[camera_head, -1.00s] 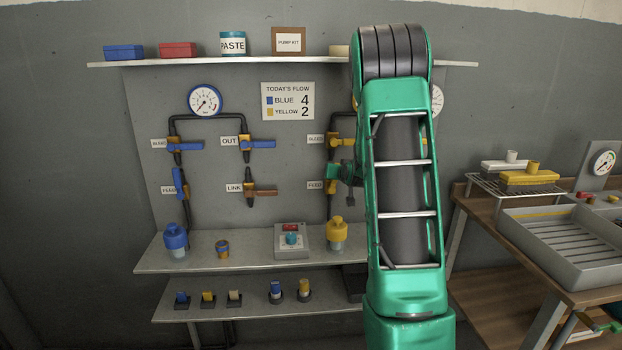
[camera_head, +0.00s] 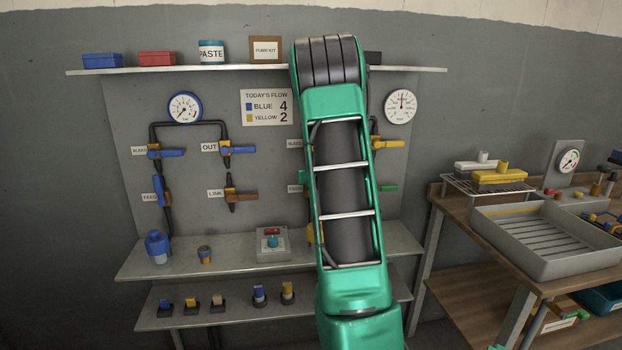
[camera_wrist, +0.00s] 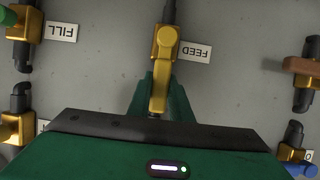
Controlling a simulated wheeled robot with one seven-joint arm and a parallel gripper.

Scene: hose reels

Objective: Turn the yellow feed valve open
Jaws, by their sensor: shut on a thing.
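The yellow feed valve (camera_wrist: 165,42) is in the wrist view, upside down, beside its FEED label (camera_wrist: 195,52). Its yellow handle (camera_wrist: 159,92) runs down the picture, roughly in line with the dark pipe above it. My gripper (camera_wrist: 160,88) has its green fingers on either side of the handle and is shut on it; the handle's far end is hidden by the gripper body. In the head view my arm hides this valve; only part of its FEED label (camera_head: 295,188) shows.
The blue feed valve (camera_head: 159,190) and the LINK valve (camera_head: 240,195) are on the panel to the left. A lower shelf (camera_head: 225,258) holds a blue bottle (camera_head: 157,248) and a control box (camera_head: 272,245). A wooden bench (camera_head: 450,212) with a grey tray (camera_head: 545,262) stands right.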

